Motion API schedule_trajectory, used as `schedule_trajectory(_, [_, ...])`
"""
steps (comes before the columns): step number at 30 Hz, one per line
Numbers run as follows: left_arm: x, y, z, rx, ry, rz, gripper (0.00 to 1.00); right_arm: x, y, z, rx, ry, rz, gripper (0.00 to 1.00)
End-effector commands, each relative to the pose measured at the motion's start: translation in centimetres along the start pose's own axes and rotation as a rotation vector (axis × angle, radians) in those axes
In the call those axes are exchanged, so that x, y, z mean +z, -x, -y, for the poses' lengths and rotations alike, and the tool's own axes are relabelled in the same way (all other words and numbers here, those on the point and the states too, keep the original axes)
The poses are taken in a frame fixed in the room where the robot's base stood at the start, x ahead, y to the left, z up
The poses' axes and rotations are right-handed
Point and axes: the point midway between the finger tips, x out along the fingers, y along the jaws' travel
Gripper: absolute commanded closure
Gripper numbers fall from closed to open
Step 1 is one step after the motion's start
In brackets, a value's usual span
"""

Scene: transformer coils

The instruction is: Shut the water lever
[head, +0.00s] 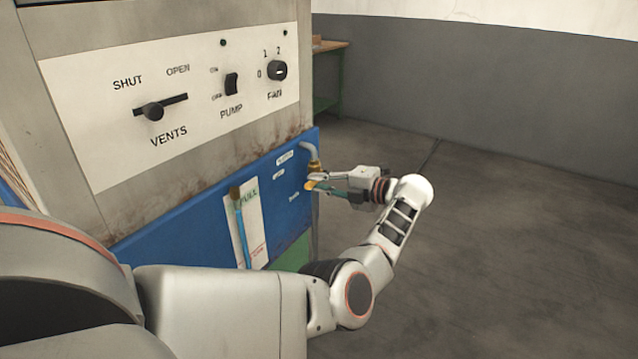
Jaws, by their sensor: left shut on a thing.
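The water lever (310,185) is a small yellow handle below a brass valve (314,168) and a grey bent pipe (309,151), at the right end of the blue panel. My left gripper (314,181) reaches it from the right, with its fingers around the lever. It is shut on the lever. The fingers hide much of the handle, so its exact angle is hard to tell. My right gripper is out of view.
A white control panel (200,60) above carries a vents slider (153,111), a pump switch (232,84) and a fan knob (278,71). A card and a blue brush (241,225) hang on the blue panel (180,222). A green bench (328,75) stands behind. The floor at right is clear.

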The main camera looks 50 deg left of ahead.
Motion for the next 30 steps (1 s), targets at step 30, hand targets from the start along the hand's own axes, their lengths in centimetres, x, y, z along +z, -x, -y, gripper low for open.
schedule_trajectory(30, [0.1,6.3,-0.1,-0.001,0.001,0.005,0.7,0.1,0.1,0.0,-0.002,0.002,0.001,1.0])
